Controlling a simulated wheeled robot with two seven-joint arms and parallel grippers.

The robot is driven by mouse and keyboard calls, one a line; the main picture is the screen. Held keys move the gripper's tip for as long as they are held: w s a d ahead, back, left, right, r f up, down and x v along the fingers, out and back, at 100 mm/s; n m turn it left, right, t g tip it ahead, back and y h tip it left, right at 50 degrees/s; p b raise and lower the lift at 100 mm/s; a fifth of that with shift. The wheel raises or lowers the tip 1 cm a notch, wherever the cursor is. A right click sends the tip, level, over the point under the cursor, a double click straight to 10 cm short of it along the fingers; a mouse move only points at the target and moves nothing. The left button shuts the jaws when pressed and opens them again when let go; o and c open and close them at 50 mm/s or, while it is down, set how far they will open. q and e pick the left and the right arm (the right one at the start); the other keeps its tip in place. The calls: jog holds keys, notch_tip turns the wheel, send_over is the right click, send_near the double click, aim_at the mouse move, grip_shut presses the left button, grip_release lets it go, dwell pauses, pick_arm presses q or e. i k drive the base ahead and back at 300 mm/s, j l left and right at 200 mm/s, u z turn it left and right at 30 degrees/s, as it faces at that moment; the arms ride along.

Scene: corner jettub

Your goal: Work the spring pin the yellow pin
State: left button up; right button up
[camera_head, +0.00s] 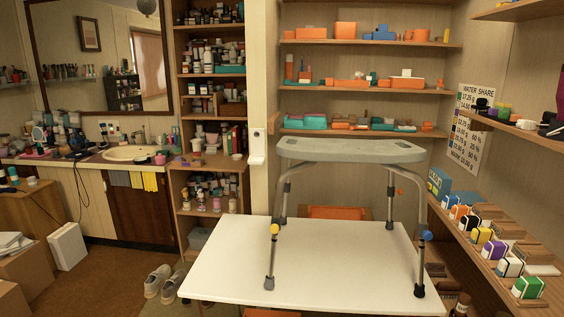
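A grey shower stool (350,150) with metal legs stands upright on a white table (310,262). A yellow pin (275,229) sits at the upper part of the stool's front left leg (271,262). A blue pin (427,235) sits at a similar height on the front right leg (420,268). Whether either pin is pressed in or sticking out is too small to tell. Neither of my grippers shows in the head view.
The white table top is clear around the stool's feet. A wooden shelf (492,262) with several coloured boxes runs along the right. Stocked shelves (365,90) stand behind. A pair of shoes (158,281) lies on the floor at left.

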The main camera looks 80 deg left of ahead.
aim_at(274, 228)
jog(key=u, duration=2.15)
